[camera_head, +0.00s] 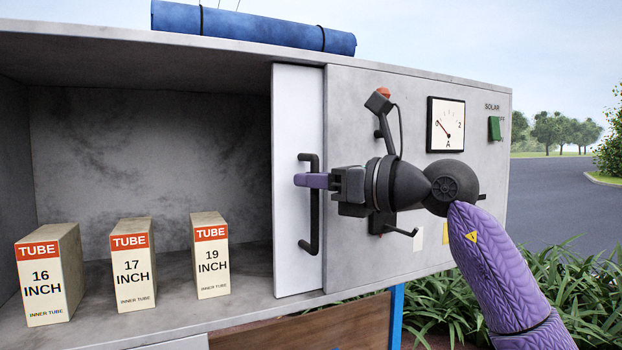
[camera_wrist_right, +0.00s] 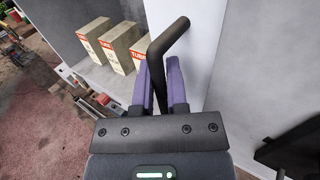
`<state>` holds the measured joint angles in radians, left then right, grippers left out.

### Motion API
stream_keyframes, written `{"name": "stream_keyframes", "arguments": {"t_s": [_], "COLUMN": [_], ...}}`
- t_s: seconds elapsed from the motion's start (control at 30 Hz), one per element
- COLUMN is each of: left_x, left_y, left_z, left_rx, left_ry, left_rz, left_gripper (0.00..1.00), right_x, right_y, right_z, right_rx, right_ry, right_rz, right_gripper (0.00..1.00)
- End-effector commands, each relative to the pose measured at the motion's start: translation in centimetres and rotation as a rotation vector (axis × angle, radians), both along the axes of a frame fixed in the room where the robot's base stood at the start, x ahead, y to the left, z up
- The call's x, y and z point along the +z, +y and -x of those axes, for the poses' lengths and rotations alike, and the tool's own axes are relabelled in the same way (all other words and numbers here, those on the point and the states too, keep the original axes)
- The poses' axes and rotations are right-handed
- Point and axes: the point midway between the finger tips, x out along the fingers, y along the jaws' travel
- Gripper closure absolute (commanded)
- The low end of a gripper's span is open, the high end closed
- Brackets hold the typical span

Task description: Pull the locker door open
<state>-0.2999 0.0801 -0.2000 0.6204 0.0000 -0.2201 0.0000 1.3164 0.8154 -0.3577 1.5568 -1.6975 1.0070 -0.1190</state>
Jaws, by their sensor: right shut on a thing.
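The locker door (camera_head: 298,110) is a white upright panel at the right side of the locker opening in the head view. Most of the opening to its left is uncovered. A black bar handle (camera_head: 315,225) stands upright on the door. My right gripper (camera_head: 308,181) is shut on the handle at its upper part, with purple fingers on it. In the right wrist view, the handle (camera_wrist_right: 168,45) passes between the two purple fingers (camera_wrist_right: 161,85). My left gripper is in neither view.
Inside the locker stand three inner tube boxes: 16 inch (camera_head: 58,275), 17 inch (camera_head: 133,265) and 19 inch (camera_head: 210,257). The grey front panel right of the door carries a gauge (camera_head: 446,125) and a green switch (camera_head: 495,128). A blue roll (camera_head: 250,27) lies on top.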

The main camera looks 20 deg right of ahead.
Motion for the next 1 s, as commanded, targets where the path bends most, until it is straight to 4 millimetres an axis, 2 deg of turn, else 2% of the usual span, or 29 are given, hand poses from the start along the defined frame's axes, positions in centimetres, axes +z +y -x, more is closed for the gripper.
{"name": "stream_keyframes", "arguments": {"t_s": [0.3, 0.33, 0.47, 0.77, 0.87, 1.0], "left_x": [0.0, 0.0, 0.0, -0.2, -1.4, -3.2], "left_y": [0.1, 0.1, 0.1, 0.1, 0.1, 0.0], "left_z": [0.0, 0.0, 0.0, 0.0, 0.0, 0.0], "left_rx": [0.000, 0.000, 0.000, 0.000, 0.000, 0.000], "left_ry": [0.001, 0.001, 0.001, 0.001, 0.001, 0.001], "left_rz": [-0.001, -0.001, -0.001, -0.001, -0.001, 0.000], "left_gripper": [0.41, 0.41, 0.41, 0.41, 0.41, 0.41], "right_x": [0.1, 0.1, 0.1, -0.1, -0.4, -0.5], "right_y": [-0.1, 0.0, 0.0, -0.2, -1.3, -3.5], "right_z": [0.0, 0.0, 0.0, 0.2, 1.6, 4.6], "right_rx": [-0.001, -0.001, 0.000, 0.000, -0.003, -0.005], "right_ry": [-0.003, -0.003, -0.002, -0.001, -0.003, -0.003], "right_rz": [-0.001, -0.001, 0.000, 0.000, 0.001, 0.000], "right_gripper": [1.00, 0.79, 0.51, 0.51, 0.51, 0.51]}}
